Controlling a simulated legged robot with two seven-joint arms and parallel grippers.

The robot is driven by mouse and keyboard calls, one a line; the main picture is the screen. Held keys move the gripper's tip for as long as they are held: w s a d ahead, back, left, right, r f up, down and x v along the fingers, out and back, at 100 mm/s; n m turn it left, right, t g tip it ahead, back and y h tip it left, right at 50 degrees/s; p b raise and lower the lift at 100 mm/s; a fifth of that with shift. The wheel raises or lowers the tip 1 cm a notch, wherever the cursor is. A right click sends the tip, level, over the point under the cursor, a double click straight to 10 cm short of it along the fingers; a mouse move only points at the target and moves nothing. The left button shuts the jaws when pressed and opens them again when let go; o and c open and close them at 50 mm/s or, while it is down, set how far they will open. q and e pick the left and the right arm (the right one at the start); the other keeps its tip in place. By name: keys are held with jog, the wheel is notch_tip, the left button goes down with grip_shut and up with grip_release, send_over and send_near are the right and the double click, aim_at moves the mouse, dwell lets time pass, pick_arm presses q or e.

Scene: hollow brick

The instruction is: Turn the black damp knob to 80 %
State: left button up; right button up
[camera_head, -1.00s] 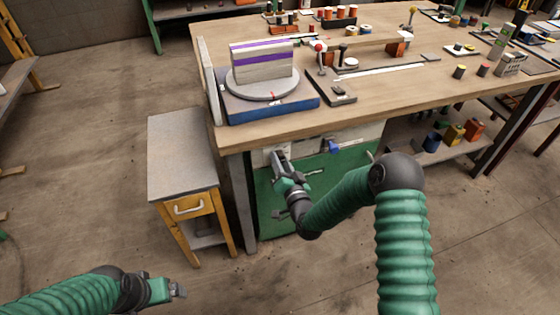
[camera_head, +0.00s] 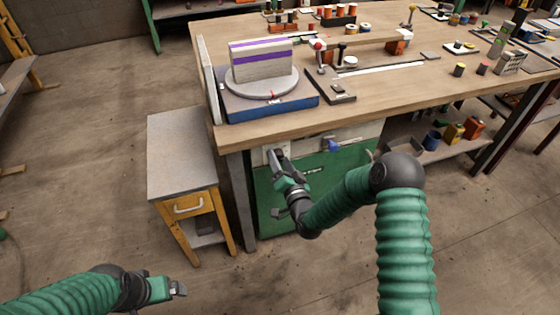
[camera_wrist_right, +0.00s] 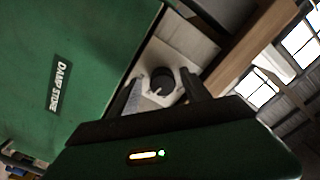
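The black knob (camera_wrist_right: 162,80) sits on a pale plate (camera_wrist_right: 152,97) in the right wrist view. My right gripper (camera_wrist_right: 162,91) is open, with one dark finger on each side of the knob. Gaps show between the fingers and the knob, so it does not look gripped. In the head view my right gripper (camera_head: 274,153) is at the bench front, below the tabletop's left corner, and hides the knob. No readable scale shows around the knob. My left gripper (camera_head: 178,289) is low at the left, away from the bench; its finger opening is unclear.
A green panel (camera_head: 325,180) with a handle lies below the knob's plate; its label (camera_wrist_right: 60,82) is white on black. A blue knob (camera_head: 334,146) is to the right. A small grey-topped cabinet (camera_head: 180,150) stands left. The bench edge (camera_head: 300,127) overhangs.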

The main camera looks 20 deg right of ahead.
jog(key=s+p, duration=0.2)
jog(key=s, duration=1.4)
jog(key=shift+s+d, duration=0.3)
jog(key=shift+s, duration=0.1)
